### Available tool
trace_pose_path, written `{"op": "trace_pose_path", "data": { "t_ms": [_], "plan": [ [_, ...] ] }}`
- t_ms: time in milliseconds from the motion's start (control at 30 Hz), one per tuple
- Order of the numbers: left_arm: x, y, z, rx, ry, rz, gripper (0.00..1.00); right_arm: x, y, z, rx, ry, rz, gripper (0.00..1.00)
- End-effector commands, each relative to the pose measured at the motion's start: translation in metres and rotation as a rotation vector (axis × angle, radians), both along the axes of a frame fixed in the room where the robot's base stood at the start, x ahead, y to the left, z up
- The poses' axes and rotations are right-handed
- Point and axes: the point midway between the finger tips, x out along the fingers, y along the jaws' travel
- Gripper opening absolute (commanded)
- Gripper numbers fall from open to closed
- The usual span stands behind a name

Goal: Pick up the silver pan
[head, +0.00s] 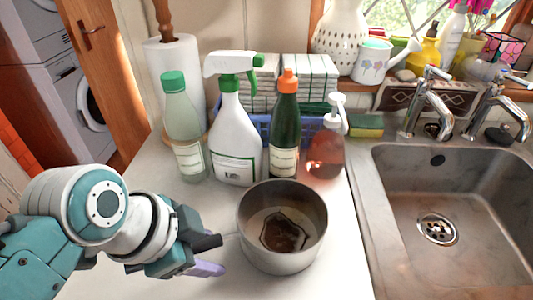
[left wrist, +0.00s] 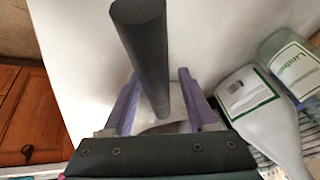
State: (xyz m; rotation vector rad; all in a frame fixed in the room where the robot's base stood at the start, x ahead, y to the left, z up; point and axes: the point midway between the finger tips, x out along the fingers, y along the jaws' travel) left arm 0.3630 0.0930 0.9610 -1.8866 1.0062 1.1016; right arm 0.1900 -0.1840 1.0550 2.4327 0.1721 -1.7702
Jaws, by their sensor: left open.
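The silver pan (head: 283,228) stands upright on the white counter, with a dark brown stain on its inside bottom. Its dark handle (left wrist: 148,50) points left in the head view, towards my left gripper (head: 205,256), which partly hides it. In the left wrist view, my left gripper (left wrist: 158,98) is open, with one purple finger on each side of the handle. I cannot tell whether either finger touches it. My right gripper is in neither view.
Behind the pan stand a green-capped bottle (head: 182,125), a white spray bottle (head: 236,140), an orange-capped green bottle (head: 285,130) and a pump bottle (head: 326,150). A sink (head: 470,205) lies to the right. The counter (head: 335,250) right of the pan is clear.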

Motion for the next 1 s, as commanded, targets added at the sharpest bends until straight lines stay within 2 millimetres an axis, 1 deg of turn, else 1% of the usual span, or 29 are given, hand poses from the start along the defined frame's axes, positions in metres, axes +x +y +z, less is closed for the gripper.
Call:
{"op": "trace_pose_path", "data": {
  "t_ms": [33, 67, 500, 533, 1000],
  "plan": [
    [-0.0002, 0.0002, 0.0, 0.0, 0.0, 0.0, 0.56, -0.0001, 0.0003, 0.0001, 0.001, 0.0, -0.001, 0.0],
    [-0.0002, 0.0002, 0.0001, 0.0, 0.0, 0.0, 0.52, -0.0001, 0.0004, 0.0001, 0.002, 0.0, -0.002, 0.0],
    [-0.0005, 0.0004, -0.0001, 0.0, 0.002, 0.001, 0.03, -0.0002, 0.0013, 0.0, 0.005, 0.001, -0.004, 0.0],
    [-0.0005, 0.0004, -0.0001, 0.0, 0.002, 0.001, 0.0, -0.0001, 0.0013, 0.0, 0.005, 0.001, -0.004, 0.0],
    [-0.0005, 0.0004, -0.0001, 0.0, 0.002, 0.001, 0.0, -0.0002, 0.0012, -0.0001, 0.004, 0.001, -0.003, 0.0]
  ]
}}
